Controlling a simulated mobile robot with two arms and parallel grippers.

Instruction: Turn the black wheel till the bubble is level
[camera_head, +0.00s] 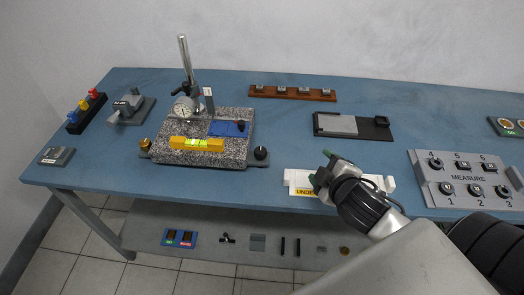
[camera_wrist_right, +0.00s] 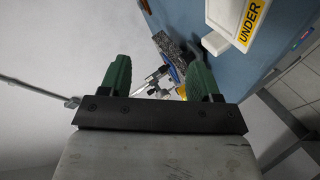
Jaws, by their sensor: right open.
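The black wheel (camera_head: 261,153) is a small dark knob at the right front corner of the speckled granite plate (camera_head: 235,121). A yellow level (camera_head: 178,142) with a green bubble vial lies across the front of the plate; the bubble's exact position is too small to tell. My right gripper (camera_head: 325,172) is at the front edge of the table, right of the wheel and apart from it. In the right wrist view its two green fingers (camera_wrist_right: 160,82) are spread with nothing between them. My left gripper is not in view.
A white tray labelled UNDER (camera_head: 299,181) sits beside my right gripper. A dial gauge (camera_head: 183,107) on a tall post stands on the plate. A grey MEASURE block (camera_head: 467,178) is at the right. The blue table (camera_head: 290,130) is clear between the wheel and the black holder (camera_head: 376,132).

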